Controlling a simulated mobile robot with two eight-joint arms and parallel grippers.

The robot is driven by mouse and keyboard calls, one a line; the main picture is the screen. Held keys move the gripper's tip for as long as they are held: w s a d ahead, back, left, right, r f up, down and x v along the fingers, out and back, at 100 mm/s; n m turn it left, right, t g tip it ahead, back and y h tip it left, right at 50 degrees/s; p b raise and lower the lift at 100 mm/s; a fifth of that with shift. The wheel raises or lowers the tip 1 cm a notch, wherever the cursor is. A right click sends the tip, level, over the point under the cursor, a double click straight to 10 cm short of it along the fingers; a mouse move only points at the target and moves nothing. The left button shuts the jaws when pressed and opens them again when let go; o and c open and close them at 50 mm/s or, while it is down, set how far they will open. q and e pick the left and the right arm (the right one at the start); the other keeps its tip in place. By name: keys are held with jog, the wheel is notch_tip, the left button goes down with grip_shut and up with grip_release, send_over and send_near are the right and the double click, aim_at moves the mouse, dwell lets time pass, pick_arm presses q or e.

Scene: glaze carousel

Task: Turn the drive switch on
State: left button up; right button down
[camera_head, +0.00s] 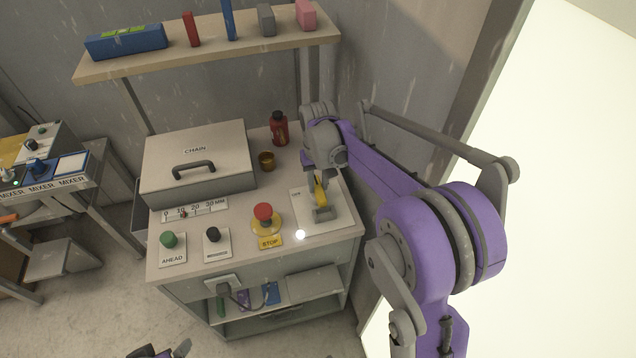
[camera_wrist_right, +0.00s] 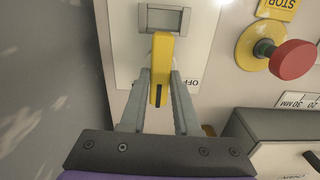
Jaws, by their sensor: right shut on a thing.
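The drive switch is a yellow lever (camera_head: 319,193) on a grey base (camera_head: 323,214), set on a white plate (camera_head: 334,209) at the bench's right side. The lever appears to lean toward the plate's far end, where an OFF label (camera_head: 296,193) shows. In the right wrist view the lever (camera_wrist_right: 160,62) rises from its base (camera_wrist_right: 165,18). My right gripper (camera_wrist_right: 161,85) is shut on the lever, one grey finger on each side. A small part at the bottom edge of the head view looks like my left gripper (camera_head: 168,350); its jaws are mostly cut off.
A red stop button (camera_head: 263,212) stands left of the switch plate, with a black knob (camera_head: 213,235) and green button (camera_head: 168,240) further left. Behind are a CHAIN box (camera_head: 225,165), a brown cup (camera_head: 266,160) and a red bottle (camera_head: 279,130). A shelf (camera_head: 215,52) overhangs the back.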

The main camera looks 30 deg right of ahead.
aim_at(318, 187)
jog(key=c, duration=0.6)
grip_release()
jog(key=shift+c, duration=0.2)
notch_tip(318, 187, up, 11)
jog(key=shift+p, duration=0.4)
jog(key=shift+f, duration=0.1)
